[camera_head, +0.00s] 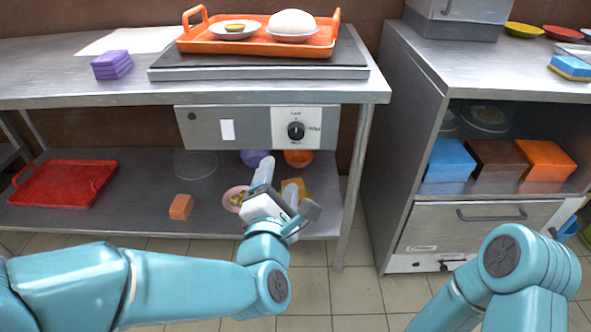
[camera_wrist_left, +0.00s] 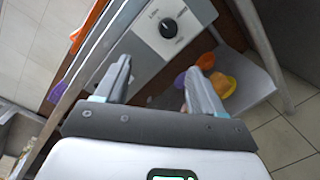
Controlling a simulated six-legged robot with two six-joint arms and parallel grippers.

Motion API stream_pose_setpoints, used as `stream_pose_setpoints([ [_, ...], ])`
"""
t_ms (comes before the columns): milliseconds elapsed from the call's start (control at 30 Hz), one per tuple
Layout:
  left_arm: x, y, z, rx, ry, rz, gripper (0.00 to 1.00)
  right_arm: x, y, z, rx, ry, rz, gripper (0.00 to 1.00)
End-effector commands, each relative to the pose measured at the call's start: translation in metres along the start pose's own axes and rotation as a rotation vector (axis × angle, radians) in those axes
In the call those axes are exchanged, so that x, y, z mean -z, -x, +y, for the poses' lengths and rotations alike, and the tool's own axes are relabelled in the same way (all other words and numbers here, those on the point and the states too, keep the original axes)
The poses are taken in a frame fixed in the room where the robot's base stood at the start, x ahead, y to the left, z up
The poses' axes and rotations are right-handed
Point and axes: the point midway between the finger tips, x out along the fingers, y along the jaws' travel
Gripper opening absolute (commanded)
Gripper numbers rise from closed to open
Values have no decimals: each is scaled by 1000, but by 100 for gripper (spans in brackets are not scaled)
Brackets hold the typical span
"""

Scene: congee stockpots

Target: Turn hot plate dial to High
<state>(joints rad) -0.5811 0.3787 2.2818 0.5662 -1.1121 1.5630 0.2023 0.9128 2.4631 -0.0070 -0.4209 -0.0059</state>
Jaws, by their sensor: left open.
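The hot plate dial (camera_head: 296,130) is a round black knob on a white label plate at the right end of the grey control panel (camera_head: 203,128). Small words surround it; its setting is too small to read surely. In the left wrist view the dial (camera_wrist_left: 168,28) shows above and beyond the fingers. The hot plate (camera_head: 350,62) is a flat dark slab on the counter above. My left gripper (camera_head: 268,172) is below and a little left of the dial, apart from it. Its fingers (camera_wrist_left: 158,72) are open and empty. My right gripper is out of view.
An orange tray (camera_head: 205,47) with two white dishes sits on the hot plate. The counter's front edge (camera_head: 130,98) overhangs the panel. The lower shelf (camera_head: 130,215) holds a red tray (camera_head: 65,184), bowls and blocks. A metal cabinet (camera_head: 410,150) stands right of the counter leg.

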Motion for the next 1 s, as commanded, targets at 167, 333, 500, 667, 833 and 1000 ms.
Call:
stream_pose_setpoints([
  [167, -3, 0, -17, 2, 1, -30, 68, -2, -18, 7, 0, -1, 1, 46],
  [333, -4, -20, -16, 1, 2, -28, 68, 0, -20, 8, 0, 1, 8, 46],
  [500, -4, -58, -18, 2, 1, -27, 68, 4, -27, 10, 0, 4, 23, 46],
  [667, -5, -96, -18, 2, 1, -28, 68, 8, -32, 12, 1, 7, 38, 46],
  [833, -7, -129, -18, 3, 1, -29, 68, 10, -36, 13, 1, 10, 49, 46],
  [1000, -8, -150, -18, 5, 0, -29, 68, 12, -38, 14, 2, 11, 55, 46],
])
